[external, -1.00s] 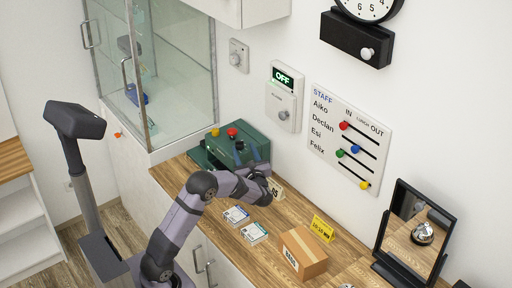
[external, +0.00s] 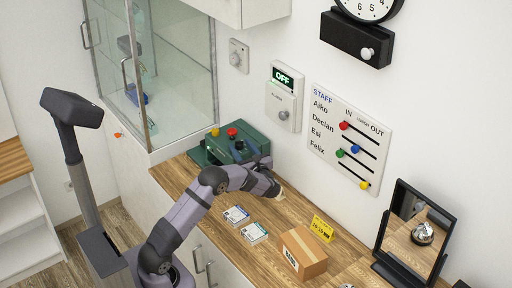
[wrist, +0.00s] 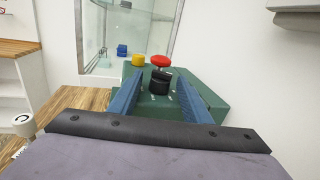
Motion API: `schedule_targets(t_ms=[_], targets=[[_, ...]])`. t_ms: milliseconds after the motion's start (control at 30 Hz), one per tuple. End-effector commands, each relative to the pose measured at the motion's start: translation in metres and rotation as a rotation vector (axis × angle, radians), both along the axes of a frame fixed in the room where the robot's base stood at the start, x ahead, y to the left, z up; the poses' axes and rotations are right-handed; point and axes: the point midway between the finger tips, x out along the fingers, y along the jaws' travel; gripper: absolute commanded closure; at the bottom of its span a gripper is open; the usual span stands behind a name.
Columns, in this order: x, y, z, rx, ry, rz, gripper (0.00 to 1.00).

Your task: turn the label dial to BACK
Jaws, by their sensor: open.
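A green machine (external: 212,157) stands on the counter's far end; it also shows in the wrist view (wrist: 210,98). On its top are a black dial (wrist: 160,84) with pale marks around it, a red mushroom button (wrist: 161,62) behind the dial, and a yellow knob (wrist: 138,60) to the left. My gripper (wrist: 160,88) is open, its two blue fingers to the left and right of the black dial. Whether they touch it I cannot tell. The dial's pointer and words are not readable. In the external view my gripper (external: 246,151) is over the machine, partly hiding its top.
A glass cabinet (external: 165,75) stands behind the machine. A wall dial box (external: 283,108) under an OFF display and a staff board (external: 350,140) are nearby. Two small packets (external: 254,233), a carton (external: 303,254) and a yellow card (external: 322,228) lie along the counter.

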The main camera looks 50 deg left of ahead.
Motion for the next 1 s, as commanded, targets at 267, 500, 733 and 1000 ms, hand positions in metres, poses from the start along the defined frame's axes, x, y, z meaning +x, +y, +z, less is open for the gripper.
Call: schedule_targets(t_ms=[267,500,733,1000], targets=[[0.006,0.024,0.0,0.0,0.001,0.0,0.56],[0.006,0.026,0.0,0.0,0.001,-0.001,0.56],[0.006,0.026,0.0,0.001,0.001,-0.001,0.89],[0.006,0.027,0.0,0.002,-0.001,-0.019,0.96]])
